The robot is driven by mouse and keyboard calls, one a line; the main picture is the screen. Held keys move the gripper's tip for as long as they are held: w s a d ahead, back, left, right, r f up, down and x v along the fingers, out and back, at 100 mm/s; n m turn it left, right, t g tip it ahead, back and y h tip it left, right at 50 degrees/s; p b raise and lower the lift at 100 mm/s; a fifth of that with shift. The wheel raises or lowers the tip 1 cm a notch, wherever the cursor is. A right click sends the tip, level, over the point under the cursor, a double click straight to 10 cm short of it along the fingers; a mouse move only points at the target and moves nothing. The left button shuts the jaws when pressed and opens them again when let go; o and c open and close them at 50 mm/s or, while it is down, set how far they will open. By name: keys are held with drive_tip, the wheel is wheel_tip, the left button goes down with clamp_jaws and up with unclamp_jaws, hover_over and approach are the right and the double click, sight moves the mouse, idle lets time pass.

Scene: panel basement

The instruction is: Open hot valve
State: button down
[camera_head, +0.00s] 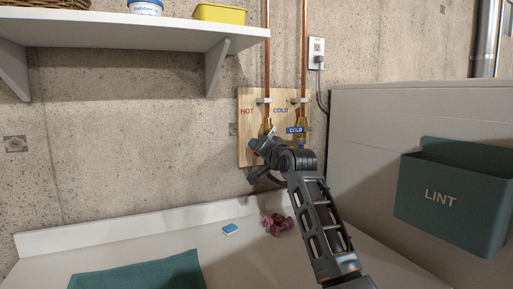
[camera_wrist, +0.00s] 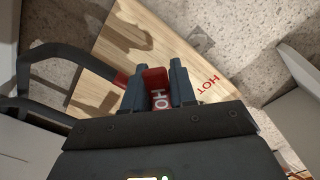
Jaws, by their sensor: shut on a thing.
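The hot valve's red lever handle (camera_wrist: 157,88), lettered in white, sits between my gripper's two fingers in the wrist view. My gripper (camera_wrist: 159,92) is shut on this handle. A wooden board (camera_head: 246,103) on the wall is lettered HOT and COLD. The cold valve's blue handle (camera_head: 296,130) shows just right of my gripper. The board also fills much of the wrist view (camera_wrist: 150,35).
Copper pipes (camera_head: 266,50) run up the wall. A shelf (camera_head: 130,32) juts out at upper left. A green LINT bin (camera_head: 455,195) hangs on the appliance at right. A blue block (camera_head: 230,229) and a reddish crumpled cloth (camera_head: 277,224) lie on the surface below, near a teal cloth (camera_head: 137,272).

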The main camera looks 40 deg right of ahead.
drive_tip(key=shift+d+f, duration=0.2)
idle(0.4)
